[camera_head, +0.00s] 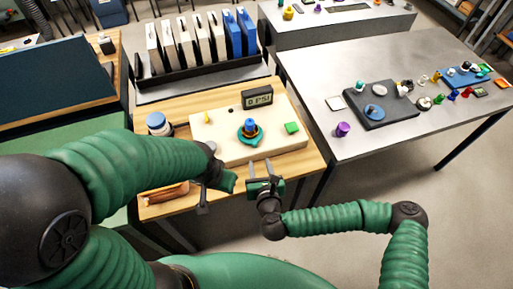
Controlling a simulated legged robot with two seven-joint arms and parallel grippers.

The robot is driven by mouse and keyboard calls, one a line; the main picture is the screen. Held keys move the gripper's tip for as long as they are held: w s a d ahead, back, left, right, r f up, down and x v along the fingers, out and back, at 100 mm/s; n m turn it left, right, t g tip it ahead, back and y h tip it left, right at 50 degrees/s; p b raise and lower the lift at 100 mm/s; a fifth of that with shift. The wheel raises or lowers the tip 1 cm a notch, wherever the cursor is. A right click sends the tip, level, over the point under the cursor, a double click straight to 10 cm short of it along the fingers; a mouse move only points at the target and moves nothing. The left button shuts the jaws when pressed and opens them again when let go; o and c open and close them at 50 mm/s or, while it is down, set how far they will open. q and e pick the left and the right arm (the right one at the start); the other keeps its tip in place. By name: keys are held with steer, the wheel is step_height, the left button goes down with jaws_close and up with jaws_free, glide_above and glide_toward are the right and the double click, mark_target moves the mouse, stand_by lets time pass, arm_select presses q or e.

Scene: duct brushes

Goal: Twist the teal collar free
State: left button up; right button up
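The teal collar (258,137) sits around the base of a blue cap (249,125) on the cream panel (225,151) lying on the wooden table. My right gripper (260,165) is at the table's front edge, below the collar in the picture and apart from it. Its two fingers point toward the panel with a gap between them, and nothing shows in the gap. My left gripper (217,183) is at the panel's front left, apart from the collar. Its fingers are partly hidden, so its opening is unclear.
A display reading 0 PSI (257,96) stands behind the collar. A blue-lidded jar (157,123) stands left. A brown item (167,195) lies front left. A grey table (375,145) with small parts stands right.

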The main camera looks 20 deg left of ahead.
mark_target(255, 146)
steer(key=x, duration=0.9)
steer(key=shift+w+f, duration=0.15)
steer(key=shift+w, duration=0.2)
steer(key=shift+w+a+f, duration=0.2)
steer(key=shift+w+a, duration=0.15)
steer(key=shift+w, duration=0.05)
jaws_close()
